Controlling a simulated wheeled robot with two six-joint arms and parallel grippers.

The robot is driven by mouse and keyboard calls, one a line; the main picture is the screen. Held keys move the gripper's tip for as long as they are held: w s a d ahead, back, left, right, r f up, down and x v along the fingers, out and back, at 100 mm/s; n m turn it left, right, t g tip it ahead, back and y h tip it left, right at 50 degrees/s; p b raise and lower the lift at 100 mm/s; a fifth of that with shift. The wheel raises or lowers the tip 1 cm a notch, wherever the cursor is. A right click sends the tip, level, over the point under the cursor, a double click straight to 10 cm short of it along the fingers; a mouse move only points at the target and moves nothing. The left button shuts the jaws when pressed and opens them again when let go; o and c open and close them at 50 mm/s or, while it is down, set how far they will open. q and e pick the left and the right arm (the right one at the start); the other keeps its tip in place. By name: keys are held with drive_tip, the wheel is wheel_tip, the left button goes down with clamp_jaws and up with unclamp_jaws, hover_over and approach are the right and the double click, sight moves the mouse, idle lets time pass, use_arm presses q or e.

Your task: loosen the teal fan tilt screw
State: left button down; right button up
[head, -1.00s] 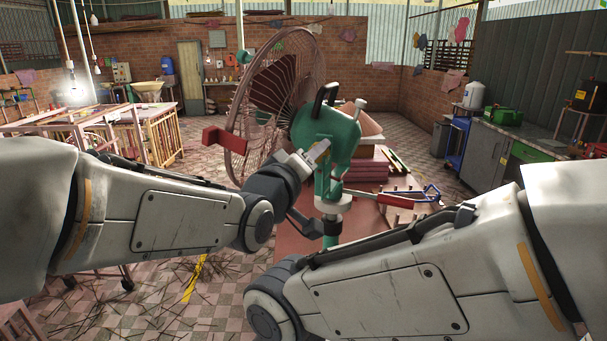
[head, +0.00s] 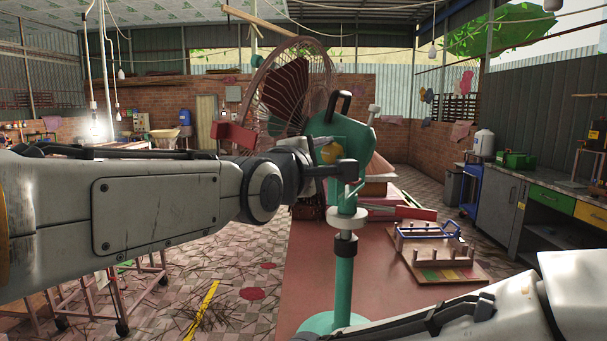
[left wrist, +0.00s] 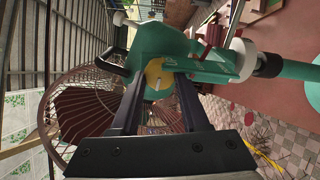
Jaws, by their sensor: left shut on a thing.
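The teal fan (head: 340,130) stands on a teal pole, its brown wire cage (head: 290,85) facing away to the left. My left gripper (left wrist: 160,82) is at the fan's neck joint. In the left wrist view its two dark fingers are shut around a round yellow tilt screw (left wrist: 158,72) with a pale mark on it. The yellow part also shows in the head view (head: 329,153), partly covered by my gripper. My right gripper is not in view; only part of my right arm shows at the lower right.
The fan stands at a red-brown table (head: 380,280). A wooden board with a blue frame (head: 430,230) lies to the right, and a red bar (head: 395,212) is behind the pole. Grey cabinets (head: 490,205) line the right wall. The table's front middle is bare.

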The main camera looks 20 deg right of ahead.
use_arm(q)
drive_tip(key=shift+f+n+b, duration=0.1)
drive_tip(key=shift+n+b, duration=1.3)
drive_tip(key=shift+c, duration=2)
unclamp_jaws()
